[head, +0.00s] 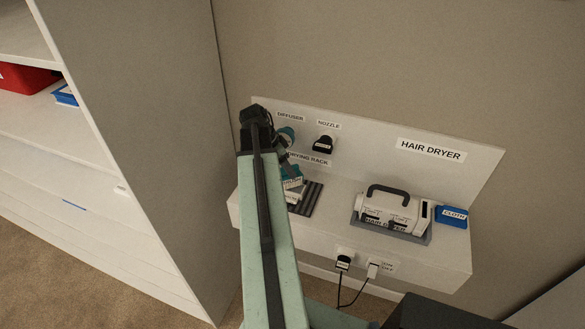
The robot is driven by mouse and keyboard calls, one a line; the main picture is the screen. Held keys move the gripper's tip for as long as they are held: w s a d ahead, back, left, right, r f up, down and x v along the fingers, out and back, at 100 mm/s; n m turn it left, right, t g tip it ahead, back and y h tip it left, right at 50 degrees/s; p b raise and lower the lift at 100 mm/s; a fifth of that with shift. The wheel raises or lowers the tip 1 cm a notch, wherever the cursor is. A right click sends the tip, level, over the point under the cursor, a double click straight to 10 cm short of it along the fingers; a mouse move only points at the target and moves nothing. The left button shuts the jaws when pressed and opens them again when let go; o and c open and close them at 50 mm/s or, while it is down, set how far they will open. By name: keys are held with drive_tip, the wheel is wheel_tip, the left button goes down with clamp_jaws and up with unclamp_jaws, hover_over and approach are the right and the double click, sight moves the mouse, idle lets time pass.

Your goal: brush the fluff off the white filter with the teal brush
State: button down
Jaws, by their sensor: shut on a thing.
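My gripper (288,163) is small and dark, partly hidden behind my own arm, over the left end of the white shelf. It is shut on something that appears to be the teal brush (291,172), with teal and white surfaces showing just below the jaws. I cannot clearly separate the white filter from the pale pieces there, and I cannot tell whether brush and filter touch. No fluff can be made out at this size. A dark ribbed drying rack (311,197) lies on the shelf just right of the gripper.
Plugs and cords hang at the front. A tall cabinet (150,130) stands close at left.

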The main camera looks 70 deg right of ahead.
sight(300, 176)
drive_tip(key=shift+r, duration=0.1)
drive_tip(key=shift+s+f, duration=0.2)
drive_tip(key=shift+s, duration=1.45)
drive_tip(key=shift+s, duration=0.15)
drive_tip(key=shift+s+d+r, duration=0.1)
drive_tip(key=shift+s+d, duration=0.05)
drive_tip(key=shift+s, duration=1.35)
wheel_tip(300, 176, up, 6)
drive_tip(key=p, duration=0.6)
drive_tip(key=shift+d, duration=0.4)
drive_tip(key=shift+w, duration=0.1)
